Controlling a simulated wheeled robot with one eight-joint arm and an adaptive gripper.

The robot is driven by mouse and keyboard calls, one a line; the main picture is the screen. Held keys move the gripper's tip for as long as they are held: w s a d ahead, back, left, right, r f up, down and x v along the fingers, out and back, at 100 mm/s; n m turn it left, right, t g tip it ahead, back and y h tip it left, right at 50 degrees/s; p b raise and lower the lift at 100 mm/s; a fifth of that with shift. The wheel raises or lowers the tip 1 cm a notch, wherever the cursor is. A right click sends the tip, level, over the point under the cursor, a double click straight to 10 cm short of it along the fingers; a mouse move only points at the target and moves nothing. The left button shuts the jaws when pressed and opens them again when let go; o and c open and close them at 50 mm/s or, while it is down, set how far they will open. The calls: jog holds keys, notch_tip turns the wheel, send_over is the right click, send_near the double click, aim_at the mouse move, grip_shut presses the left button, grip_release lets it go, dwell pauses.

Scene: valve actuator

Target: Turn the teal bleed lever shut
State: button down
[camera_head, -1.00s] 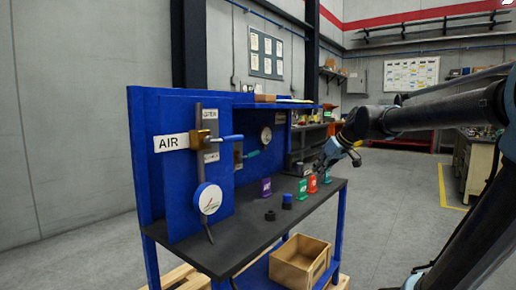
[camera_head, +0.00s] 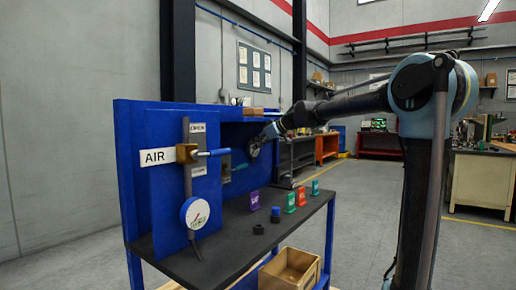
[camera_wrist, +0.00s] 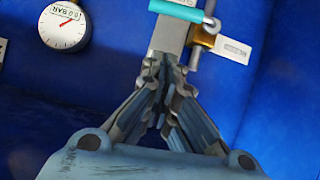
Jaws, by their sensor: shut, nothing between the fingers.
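The teal bleed lever (camera_wrist: 178,10) shows at the top of the wrist view, lying roughly crosswise next to its brass valve body (camera_wrist: 204,38) and a grey plate. In the head view the teal lever (camera_head: 240,167) is small, in the bench's recess behind the front blue panel. My gripper (camera_wrist: 166,65) is shut and empty, its fingertips just below the lever in the wrist view and seemingly over the grey plate; I cannot tell whether they touch it. In the head view my gripper (camera_head: 264,135) is at the recess, near the back gauge.
A dial gauge (camera_wrist: 65,25) is left of my fingers. The front panel holds a blue-handled valve (camera_head: 188,153) marked AIR and a white gauge (camera_head: 195,212). Coloured tags, including a purple one (camera_head: 254,199), and a blue cap (camera_head: 276,214) stand on the bench top (camera_head: 225,237).

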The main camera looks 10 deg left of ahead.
aim_at(237, 168)
jog(key=w+a+f, duration=0.3)
jog(key=a+f, duration=0.3)
jog(key=f, duration=0.1)
jog(key=shift+f, duration=0.15)
jog(key=shift+w+a, duration=0.1)
jog(key=shift+w+f+m+g, duration=0.2)
jog(key=shift+f+m+g, duration=0.1)
jog(key=shift+f, duration=0.5)
